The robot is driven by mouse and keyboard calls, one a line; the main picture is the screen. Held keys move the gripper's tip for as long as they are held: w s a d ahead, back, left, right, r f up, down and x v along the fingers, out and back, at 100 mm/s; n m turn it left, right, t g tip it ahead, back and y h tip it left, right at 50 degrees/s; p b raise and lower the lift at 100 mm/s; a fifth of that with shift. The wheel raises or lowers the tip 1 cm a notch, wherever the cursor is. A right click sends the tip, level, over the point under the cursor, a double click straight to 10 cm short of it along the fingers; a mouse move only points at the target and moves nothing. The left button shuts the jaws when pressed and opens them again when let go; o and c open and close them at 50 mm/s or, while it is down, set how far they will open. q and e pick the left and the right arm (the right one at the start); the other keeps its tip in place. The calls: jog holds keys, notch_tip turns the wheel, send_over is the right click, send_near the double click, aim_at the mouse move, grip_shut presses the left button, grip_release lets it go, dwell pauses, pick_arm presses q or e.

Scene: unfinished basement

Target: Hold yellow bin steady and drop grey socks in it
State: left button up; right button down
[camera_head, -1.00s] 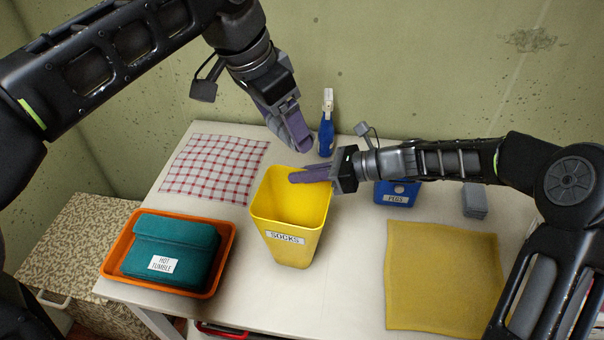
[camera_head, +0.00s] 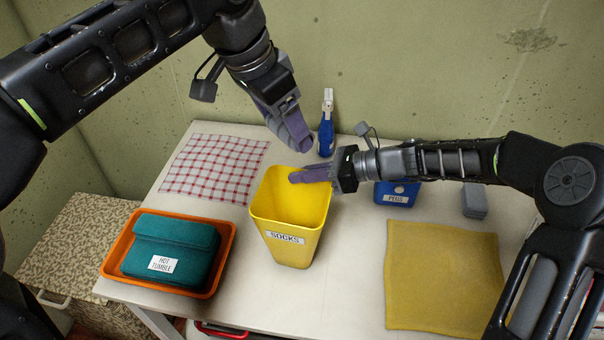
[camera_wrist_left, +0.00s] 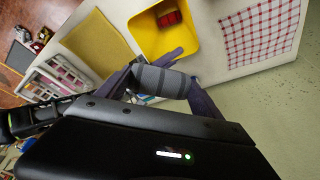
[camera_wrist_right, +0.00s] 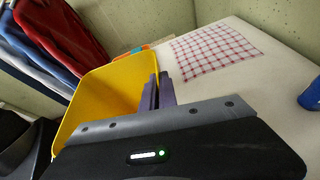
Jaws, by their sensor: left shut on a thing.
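The yellow bin (camera_head: 296,240), labelled SOCKS, stands upright on the table. It also shows in the left wrist view (camera_wrist_left: 192,45) and right wrist view (camera_wrist_right: 95,98). My left gripper (camera_head: 298,138) is above the bin's back rim, shut on the rolled grey socks (camera_wrist_left: 158,80); the socks are mostly hidden by the fingers in the head view. My right gripper (camera_head: 312,174) is at the bin's right back rim, its fingers close together (camera_wrist_right: 157,92) and apparently pinching the bin wall. A red striped item (camera_wrist_left: 169,18) lies inside the bin.
An orange tray (camera_head: 113,262) with a teal cloth labelled HOT TUMBLE is at left. A checked cloth (camera_head: 214,168) lies behind it. A blue bottle (camera_head: 326,138), a blue PEGS box (camera_head: 397,198), a grey block (camera_head: 474,201) and a mustard cloth (camera_head: 443,280) stand or lie around the bin.

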aim_at(277, 141)
pick_arm(q)
jog(key=shift+f, duration=0.1)
jog(key=f, duration=0.2)
jog(key=a+f, duration=0.1)
jog(key=shift+w+a+f, duration=0.1)
jog(key=shift+w+f, duration=0.1)
jog(key=shift+f, duration=0.15)
jog(key=shift+f, duration=0.1)
notch_tip(277, 141, down, 6)
jog(key=shift+r, duration=0.15)
dwell(0.5)
jog(key=o, duration=1.4)
